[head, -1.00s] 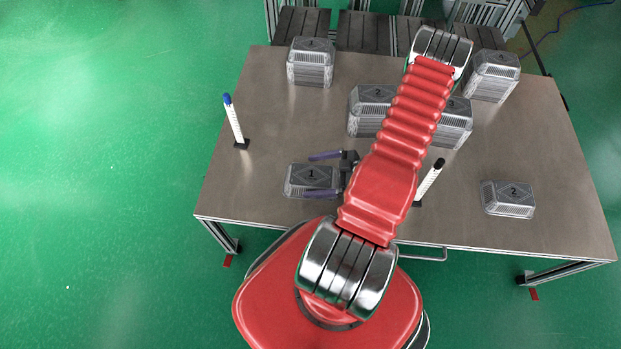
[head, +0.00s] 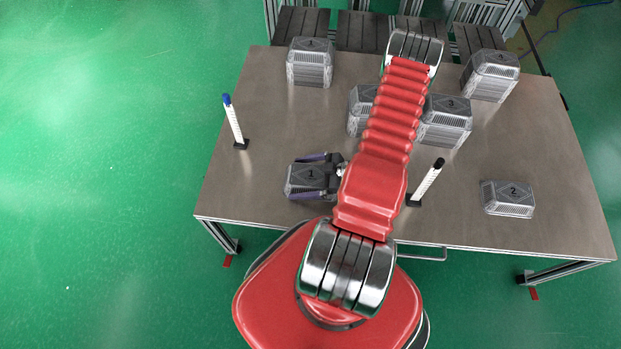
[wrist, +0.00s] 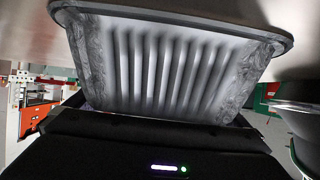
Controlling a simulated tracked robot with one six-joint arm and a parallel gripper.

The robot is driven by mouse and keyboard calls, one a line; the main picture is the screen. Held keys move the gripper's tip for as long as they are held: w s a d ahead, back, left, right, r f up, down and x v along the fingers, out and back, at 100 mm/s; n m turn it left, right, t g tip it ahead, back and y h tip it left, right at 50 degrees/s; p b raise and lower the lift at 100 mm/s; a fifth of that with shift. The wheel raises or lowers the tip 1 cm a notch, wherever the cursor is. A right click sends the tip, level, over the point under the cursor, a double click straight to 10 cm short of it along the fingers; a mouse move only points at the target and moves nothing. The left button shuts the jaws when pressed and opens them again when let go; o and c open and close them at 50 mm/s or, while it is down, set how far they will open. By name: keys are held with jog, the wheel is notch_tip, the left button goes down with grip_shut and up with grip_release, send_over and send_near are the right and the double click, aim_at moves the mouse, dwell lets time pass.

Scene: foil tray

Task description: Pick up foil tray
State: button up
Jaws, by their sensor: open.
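A grey foil tray marked 1 (head: 309,181) sits on the table near its front left. My gripper (head: 309,176) is open, with one purple finger along the tray's far side and the other along its near side. I cannot tell whether the fingers touch it. In the wrist view the ribbed side wall of a foil tray (wrist: 170,65) fills the upper middle, close to the camera. The fingertips are not clear there.
A blue-topped white post (head: 234,122) stands at left and a black-topped one (head: 428,182) right of my arm. Tray 2 (head: 508,198) lies at right. Stacked trays marked 3 (head: 445,122) and other stacks (head: 310,63) stand farther back. The table's left front (head: 235,190) is clear.

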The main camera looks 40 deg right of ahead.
dwell(0.3)
jog(key=c, duration=0.7)
jog(key=shift+c, duration=0.2)
jog(key=shift+r, duration=5.05)
